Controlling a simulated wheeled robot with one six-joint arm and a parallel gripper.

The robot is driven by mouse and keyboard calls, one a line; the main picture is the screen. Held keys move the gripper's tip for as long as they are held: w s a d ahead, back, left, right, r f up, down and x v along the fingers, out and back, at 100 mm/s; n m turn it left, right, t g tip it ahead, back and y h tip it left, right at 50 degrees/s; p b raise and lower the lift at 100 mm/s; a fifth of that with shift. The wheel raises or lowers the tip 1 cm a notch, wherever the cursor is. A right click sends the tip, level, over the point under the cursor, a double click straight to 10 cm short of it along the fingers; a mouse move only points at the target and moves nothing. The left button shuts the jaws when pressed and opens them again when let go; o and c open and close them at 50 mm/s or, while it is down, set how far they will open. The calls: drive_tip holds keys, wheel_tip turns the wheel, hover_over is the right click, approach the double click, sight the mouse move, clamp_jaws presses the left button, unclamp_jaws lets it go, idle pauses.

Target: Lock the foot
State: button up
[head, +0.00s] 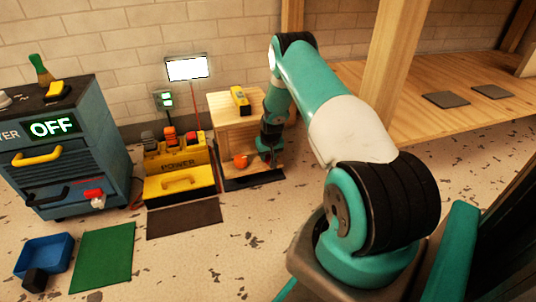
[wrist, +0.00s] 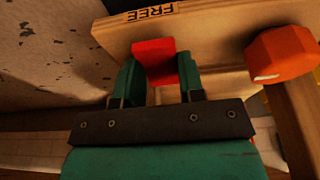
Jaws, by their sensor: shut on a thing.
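My gripper (head: 268,150) is low at the front of a wooden cabinet (head: 235,122), to the right of an orange knob (head: 240,161). In the wrist view the two green fingers of my gripper (wrist: 158,72) are shut on a red tab (wrist: 153,50) in front of a wooden panel (wrist: 215,38). The panel's edge carries the word FREE (wrist: 150,12). The orange knob (wrist: 281,55) is to the right, apart from the fingers. My gripper hides the tab's lower part. I cannot tell which part is the foot.
A yellow POWER box (head: 180,175) stands left of the cabinet, with a dark mat (head: 184,218) before it. A blue drawer unit (head: 75,150) showing OFF is further left. A blue bin (head: 42,256) and green mat (head: 104,255) lie in front. The middle floor is clear.

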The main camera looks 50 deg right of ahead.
drive_tip(key=o, duration=0.9)
drive_tip(key=shift+o, duration=0.2)
drive_tip(key=p+v, duration=1)
drive_tip(key=v, duration=0.7)
drive_tip(key=shift+r, duration=0.2)
